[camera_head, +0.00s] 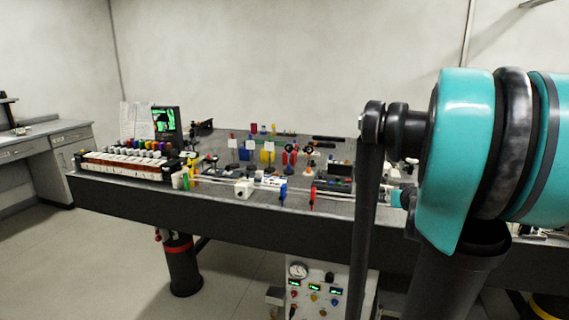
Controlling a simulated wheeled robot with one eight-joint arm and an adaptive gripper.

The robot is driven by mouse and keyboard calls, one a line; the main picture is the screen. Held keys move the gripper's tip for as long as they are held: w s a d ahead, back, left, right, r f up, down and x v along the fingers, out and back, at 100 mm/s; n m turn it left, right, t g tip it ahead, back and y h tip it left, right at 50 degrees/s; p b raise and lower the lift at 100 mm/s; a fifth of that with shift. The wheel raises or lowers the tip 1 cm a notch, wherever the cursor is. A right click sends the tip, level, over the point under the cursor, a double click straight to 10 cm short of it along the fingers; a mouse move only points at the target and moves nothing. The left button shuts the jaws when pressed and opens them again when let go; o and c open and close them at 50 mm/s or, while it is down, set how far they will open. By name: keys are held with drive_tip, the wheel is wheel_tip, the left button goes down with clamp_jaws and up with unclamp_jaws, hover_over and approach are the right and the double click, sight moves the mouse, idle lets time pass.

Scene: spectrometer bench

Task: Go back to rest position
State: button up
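My arm, teal and black (468,150), fills the right side of the head view. It stands in front of the right part of the bench. My gripper cannot be made out in this view, so its opening and anything in it are hidden. The spectrometer bench (230,212) is a long dark table that runs across the middle of the view.
The bench carries a rack with a row of coloured caps (125,167), a small green-lit screen (165,122), a white box (244,189) and several coloured optical parts. A gauge panel (318,295) stands below. A side counter (45,135) is far left. Floor at the lower left is clear.

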drive_tip(key=s+a+f+g+y, duration=0.1)
drive_tip(key=s+a+f+g, duration=0.5)
drive_tip(key=s+a+f, duration=0.95)
drive_tip(key=s+f+g+h, duration=0.1)
drive_tip(key=s+f, duration=0.3)
drive_tip(key=s, duration=0.4)
drive_tip(key=shift+s+a+g, duration=0.2)
drive_tip(key=shift+s+g, duration=0.05)
drive_tip(key=shift+g, duration=0.55)
drive_tip(key=shift+r, duration=0.1)
drive_tip(key=shift+c, duration=0.6)
